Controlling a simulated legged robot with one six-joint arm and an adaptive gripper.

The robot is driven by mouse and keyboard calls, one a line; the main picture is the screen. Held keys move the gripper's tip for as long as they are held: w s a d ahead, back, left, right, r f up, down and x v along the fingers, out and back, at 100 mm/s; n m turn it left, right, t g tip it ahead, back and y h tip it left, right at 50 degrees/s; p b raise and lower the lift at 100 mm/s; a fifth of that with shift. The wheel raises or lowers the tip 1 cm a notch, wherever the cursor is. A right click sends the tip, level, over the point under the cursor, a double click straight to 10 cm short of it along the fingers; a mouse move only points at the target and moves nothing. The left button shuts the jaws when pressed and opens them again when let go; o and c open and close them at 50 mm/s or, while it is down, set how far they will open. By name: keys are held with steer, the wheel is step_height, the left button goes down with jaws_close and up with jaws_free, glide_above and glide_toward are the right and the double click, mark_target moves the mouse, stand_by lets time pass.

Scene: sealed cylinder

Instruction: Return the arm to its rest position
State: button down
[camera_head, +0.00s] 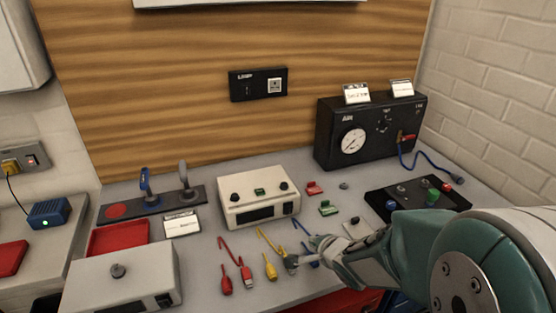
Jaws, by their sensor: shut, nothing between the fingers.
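My arm reaches in from the right edge, with its green and white links large in the lower right. My gripper (302,262) is shut and empty. It is low over the front of the grey bench (280,292), beside a blue lead (303,229) that its tip partly hides. A yellow lead (270,265) lies just left of the gripper. I cannot tell whether the fingertips touch the blue lead or the bench.
A red lead (226,283) and white boxes (262,206) (122,283) stand left. A black gauge box (350,140) is at the back right. A black button panel (455,199) lies close behind my arm. Levers (147,188) stand at the back left.

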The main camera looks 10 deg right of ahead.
steer(key=shift+d+r, duration=0.2)
steer(key=shift+r, duration=0.1)
steer(key=s+d+r+n+g+h, duration=0.2)
steer(key=s+d+r+n+h, duration=0.15)
steer(key=s+r+n, duration=0.4)
steer(key=s+a+r+n+g, duration=0.1)
steer(key=s+a+r+n, duration=0.1)
steer(key=s+n, duration=0.2)
steer(key=s+a+r+n+g+y, duration=0.1)
steer(key=s+a+r+n, duration=0.2)
steer(key=s, duration=0.5)
steer(key=shift+n+g, duration=0.4)
steer(key=shift+n, duration=0.25)
steer(key=shift+y, duration=0.25)
